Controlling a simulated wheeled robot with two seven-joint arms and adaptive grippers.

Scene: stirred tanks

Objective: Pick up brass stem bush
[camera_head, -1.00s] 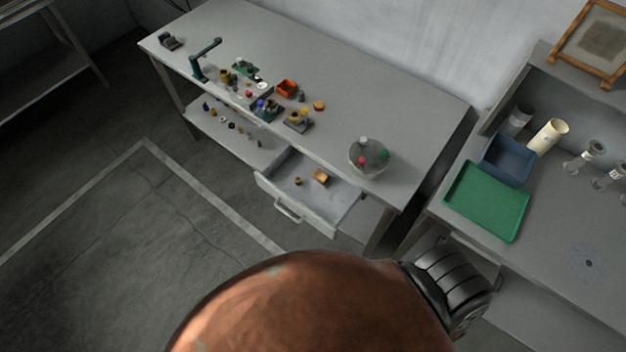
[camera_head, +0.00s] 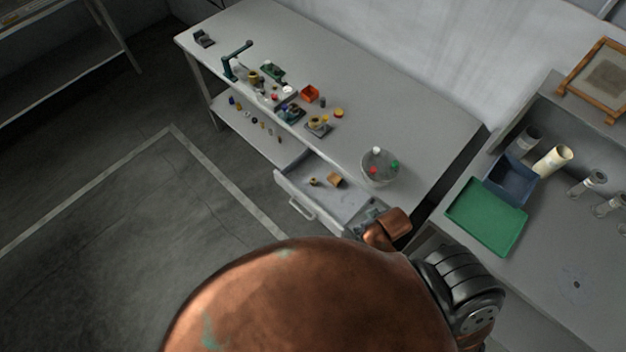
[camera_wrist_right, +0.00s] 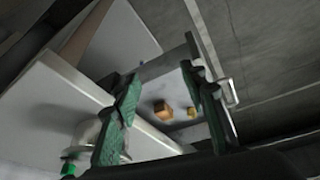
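A small brass piece (camera_head: 313,182), which looks like the stem bush, stands in the open drawer (camera_head: 345,203) under the workbench. A tan-orange block (camera_head: 335,180) sits to its right. In the right wrist view the brass piece (camera_wrist_right: 192,112) and the block (camera_wrist_right: 163,108) show beyond the fingers, inside the drawer. My right gripper (camera_wrist_right: 162,85) is open and empty, its green-padded fingers spread, some distance from both. In the head view it is only partly visible by the drawer's right end, behind my copper-coloured wrist. My left gripper is out of view.
A round clear dish (camera_head: 380,168) with red, green and white knobs stands on the bench above the drawer. A green tray (camera_head: 486,215) lies on the right-hand table.

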